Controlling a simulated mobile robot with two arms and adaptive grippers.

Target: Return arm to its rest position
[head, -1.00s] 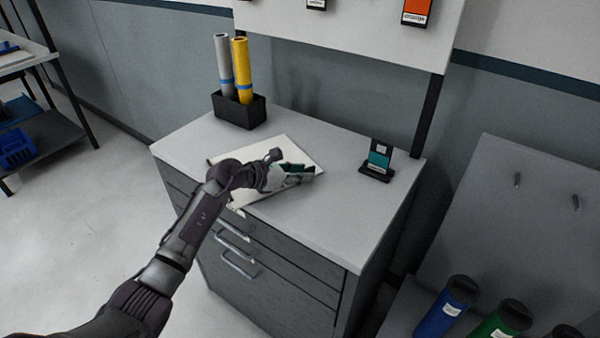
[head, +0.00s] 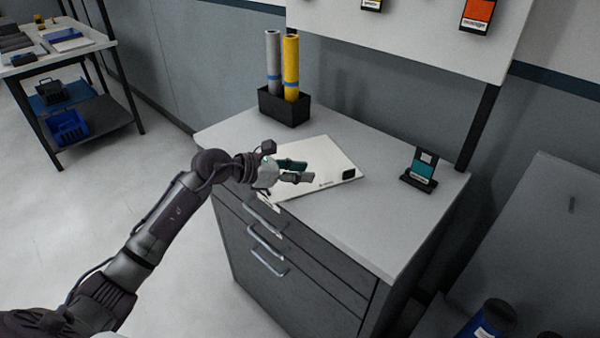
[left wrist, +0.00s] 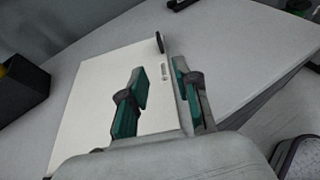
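My left gripper (head: 309,171) is above the front left part of a white panel (head: 325,155) on the grey cabinet top. Its two teal-padded fingers stand apart, with nothing between them, in the left wrist view (left wrist: 160,75). The panel (left wrist: 85,105) lies beneath the fingers there. A small black object (head: 348,174) sits at the panel's right corner, apart from the gripper; it also shows in the left wrist view (left wrist: 160,42). My left arm reaches in from the lower left. My right gripper is in neither view.
A black holder (head: 284,107) with a grey roll (head: 273,60) and a yellow roll (head: 291,65) stands at the cabinet's back left. A small teal-labelled stand (head: 420,170) is at the right. Drawer handles (head: 266,250) project in front. Open floor lies left.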

